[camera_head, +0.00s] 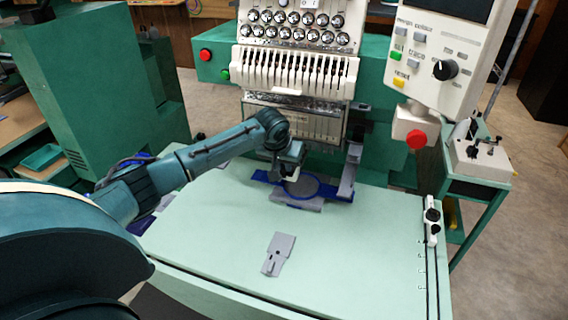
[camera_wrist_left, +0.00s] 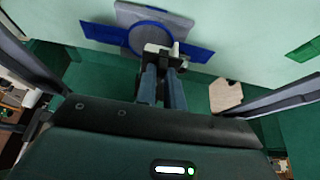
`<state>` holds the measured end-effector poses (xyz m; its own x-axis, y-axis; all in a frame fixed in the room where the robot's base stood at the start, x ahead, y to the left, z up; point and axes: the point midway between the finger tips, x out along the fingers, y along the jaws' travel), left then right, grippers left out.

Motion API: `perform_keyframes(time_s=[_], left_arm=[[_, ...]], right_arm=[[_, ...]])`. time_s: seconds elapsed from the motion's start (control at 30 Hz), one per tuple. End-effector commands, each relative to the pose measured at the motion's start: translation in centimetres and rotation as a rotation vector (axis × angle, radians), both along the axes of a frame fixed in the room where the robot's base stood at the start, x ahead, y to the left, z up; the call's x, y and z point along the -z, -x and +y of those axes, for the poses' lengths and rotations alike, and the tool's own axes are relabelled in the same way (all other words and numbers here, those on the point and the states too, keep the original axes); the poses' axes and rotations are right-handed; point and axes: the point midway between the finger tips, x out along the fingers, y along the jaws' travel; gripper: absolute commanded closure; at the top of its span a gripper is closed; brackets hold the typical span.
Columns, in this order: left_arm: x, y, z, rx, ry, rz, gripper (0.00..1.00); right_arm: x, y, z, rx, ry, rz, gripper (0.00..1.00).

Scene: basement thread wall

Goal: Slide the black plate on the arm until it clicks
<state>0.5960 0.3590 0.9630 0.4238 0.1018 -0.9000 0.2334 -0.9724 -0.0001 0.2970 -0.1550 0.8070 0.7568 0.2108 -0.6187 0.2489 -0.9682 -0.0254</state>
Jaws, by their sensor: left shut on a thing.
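A flat grey-and-blue plate with a round dark grey disc (camera_head: 302,187) lies at the back of the pale green table, below the embroidery machine head. In the left wrist view the plate (camera_wrist_left: 190,42) spans the top, its ring partly covered. My left gripper (camera_head: 289,172) is over the plate's near-left side. Its fingers (camera_wrist_left: 162,82) are close together on a small white-and-black bracket (camera_wrist_left: 160,51) at the plate's edge. No plate looks clearly black. A grey upright arm (camera_head: 348,172) stands right of the plate; whether they touch I cannot tell. My right gripper is not in view.
A loose grey notched piece (camera_head: 279,252) lies on the table's front middle. The needle head (camera_head: 297,70) hangs over the back. A control panel (camera_head: 433,50) with a red button (camera_head: 416,139) overhangs at right. The table's right side (camera_head: 385,250) is mostly clear.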

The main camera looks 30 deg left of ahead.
Motion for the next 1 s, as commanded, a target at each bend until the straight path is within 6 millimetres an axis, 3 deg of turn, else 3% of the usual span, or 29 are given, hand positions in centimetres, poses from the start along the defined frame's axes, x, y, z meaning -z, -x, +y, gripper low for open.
perform_keyframes(time_s=[1.0], left_arm=[[0.1, -1.0, 0.3, 0.000, 0.000, 0.001, 1.00]], right_arm=[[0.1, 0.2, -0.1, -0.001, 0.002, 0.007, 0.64]])
